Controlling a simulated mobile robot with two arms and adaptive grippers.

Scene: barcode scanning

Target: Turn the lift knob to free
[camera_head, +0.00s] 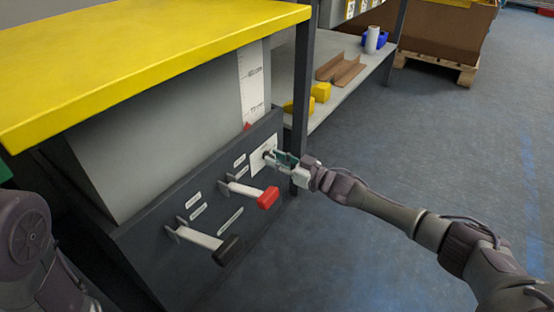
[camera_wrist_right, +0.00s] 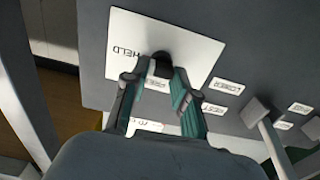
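The lift knob (camera_wrist_right: 162,64) is a small dark knob on a white plate (camera_wrist_right: 190,35) in the right wrist view. The word HELD is printed on the plate beside the knob; no other position word is readable there. In the head view the white plate (camera_head: 259,163) is on the dark panel, and the knob is largely hidden by my right gripper (camera_head: 280,158). My right gripper (camera_wrist_right: 156,80) is open, its two fingertips apart at the near end of the knob, one on each side. I cannot tell whether they touch it. My left gripper is not in view.
Below and left of the plate, a red-tipped lever (camera_head: 267,198) and a black-tipped lever (camera_head: 226,250) stick out from the panel (camera_head: 185,263). A yellow top (camera_head: 150,55) overhangs it. A dark post (camera_head: 302,100) stands close to my right gripper. Open floor (camera_head: 440,140) lies right.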

